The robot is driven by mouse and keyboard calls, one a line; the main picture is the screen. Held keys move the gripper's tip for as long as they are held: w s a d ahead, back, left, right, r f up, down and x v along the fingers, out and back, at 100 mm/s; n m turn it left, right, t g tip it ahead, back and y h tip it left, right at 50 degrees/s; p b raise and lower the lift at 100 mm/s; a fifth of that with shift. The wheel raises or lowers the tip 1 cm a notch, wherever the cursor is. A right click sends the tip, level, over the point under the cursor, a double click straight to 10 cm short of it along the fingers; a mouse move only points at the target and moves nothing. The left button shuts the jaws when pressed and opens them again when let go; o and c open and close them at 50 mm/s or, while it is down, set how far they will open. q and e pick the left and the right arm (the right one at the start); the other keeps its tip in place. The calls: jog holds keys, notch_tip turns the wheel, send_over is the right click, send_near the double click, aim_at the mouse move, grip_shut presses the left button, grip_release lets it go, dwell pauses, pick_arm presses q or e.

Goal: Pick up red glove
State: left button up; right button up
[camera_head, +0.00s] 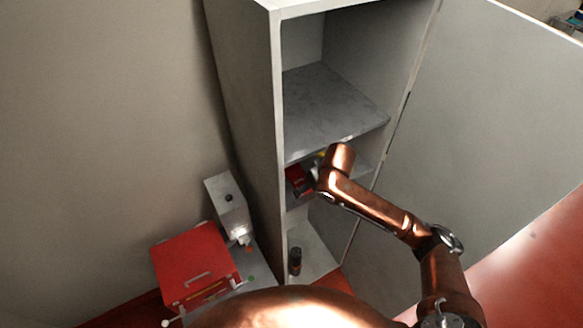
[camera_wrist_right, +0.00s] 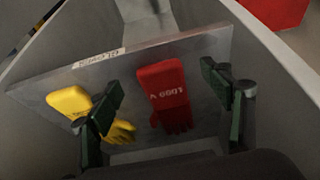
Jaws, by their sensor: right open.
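The red glove (camera_wrist_right: 165,92) lies on a grey shelf (camera_wrist_right: 205,50) inside the cabinet, with white lettering on its cuff. In the head view the red glove (camera_head: 295,178) shows at the left of the middle shelf, partly covered by my right arm. My right gripper (camera_wrist_right: 160,80) is open and empty; in the wrist view the red glove appears between its two dark green fingers. Contact with the glove cannot be told. A yellow glove (camera_wrist_right: 70,101) lies beside it, partly hidden behind the left finger. My left gripper is not in view.
The tall grey cabinet (camera_head: 242,95) has its door (camera_head: 480,120) open to the right. The upper shelf (camera_head: 330,110) is bare, above my right wrist. A dark cylinder (camera_head: 295,260) stands at the cabinet's bottom. A red box (camera_head: 190,262) and a grey box (camera_head: 226,200) are at the left.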

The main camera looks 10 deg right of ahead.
aim_at(309, 194)
jog(key=shift+w+p+x, duration=0.25)
jog(key=shift+p+x, duration=0.35)
jog(key=shift+x, duration=1.55)
jog(key=shift+d+r, duration=0.1)
jog(key=shift+d, duration=0.05)
jog(key=c, duration=1.3)
